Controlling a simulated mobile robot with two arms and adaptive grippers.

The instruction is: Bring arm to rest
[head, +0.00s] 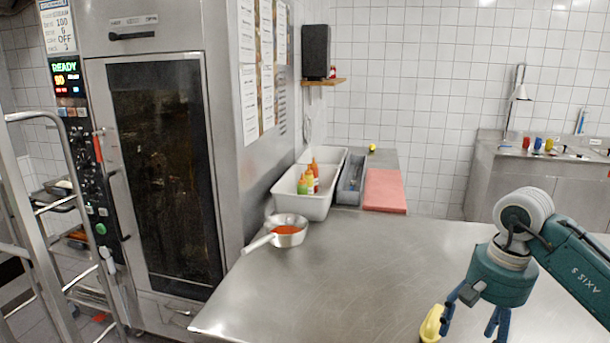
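My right arm comes in from the right over the steel table (345,275). Its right gripper (473,328) points down, with its blue fingers spread apart and nothing visible between them. The lower fingertips are at the picture's bottom edge. A yellow object (431,323) is just left of the left finger, partly hidden by it and cut by the frame edge. I cannot tell whether they touch. My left arm and gripper are not in view.
A pan with orange-red contents (287,234) stands on the table's left edge. Behind it are a white bin with bottles (321,205), a grey bin (350,182) and a red board (385,190). A large oven (160,170) stands left. The table's middle is clear.

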